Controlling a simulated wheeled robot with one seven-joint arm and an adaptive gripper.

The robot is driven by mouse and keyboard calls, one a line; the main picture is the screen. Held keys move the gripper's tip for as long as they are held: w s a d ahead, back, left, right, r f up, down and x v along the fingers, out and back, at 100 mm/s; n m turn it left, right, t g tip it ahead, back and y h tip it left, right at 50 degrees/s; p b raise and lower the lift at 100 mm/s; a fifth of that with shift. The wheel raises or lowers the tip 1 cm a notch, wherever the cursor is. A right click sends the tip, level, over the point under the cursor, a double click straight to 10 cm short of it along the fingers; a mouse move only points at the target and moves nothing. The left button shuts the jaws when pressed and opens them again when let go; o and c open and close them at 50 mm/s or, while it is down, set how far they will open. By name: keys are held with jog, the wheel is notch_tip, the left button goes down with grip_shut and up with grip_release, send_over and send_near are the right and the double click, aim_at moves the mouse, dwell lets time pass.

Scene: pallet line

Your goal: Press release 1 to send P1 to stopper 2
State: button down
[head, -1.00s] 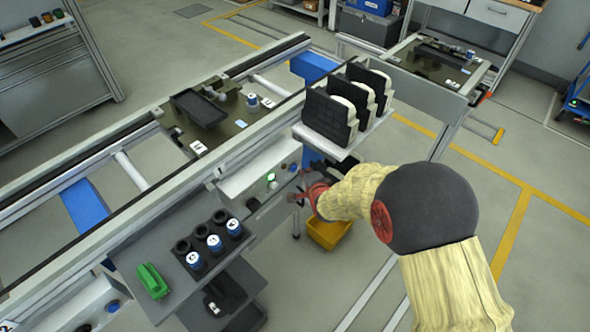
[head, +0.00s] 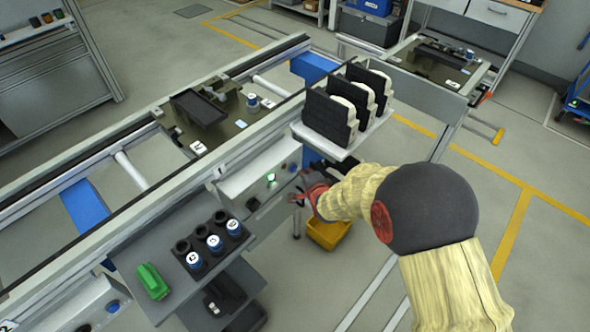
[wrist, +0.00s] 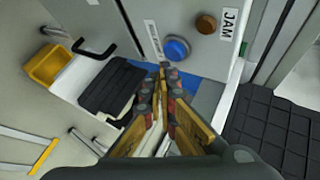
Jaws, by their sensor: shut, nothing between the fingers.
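My gripper (head: 299,197) is closed and empty in front of the grey control box (head: 240,184) on the near side of the conveyor. In the wrist view its fingertips (wrist: 165,70) are together, just below a blue round button (wrist: 176,49) in the picture; I cannot tell if they touch it. A label strip beside that button is too small to read. In the head view the box has a lit green light (head: 271,178) and a blue button (head: 292,167). A dark pallet (head: 228,131) with a black tray and a blue-white cylinder sits on the conveyor.
An orange-brown button (wrist: 206,24) sits beside a JAM label (wrist: 229,24). A shelf of black-and-white parts (head: 343,149) stands above my gripper. A yellow bin (head: 328,233) is below. Another pallet (head: 430,68) stands at the back right. A side shelf (head: 185,290) holds cylinders and a green part.

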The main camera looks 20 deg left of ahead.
jog(key=shift+w+a, duration=0.15)
jog(key=shift+a, duration=0.25)
jog(key=shift+w+a+b, duration=0.2)
jog(key=shift+a+b, duration=0.2)
jog(key=shift+a, duration=0.05)
dwell(0.9)
jog(key=shift+d, duration=0.15)
dwell(0.4)
jog(key=shift+s+d, duration=0.35)
jog(key=shift+d, duration=0.35)
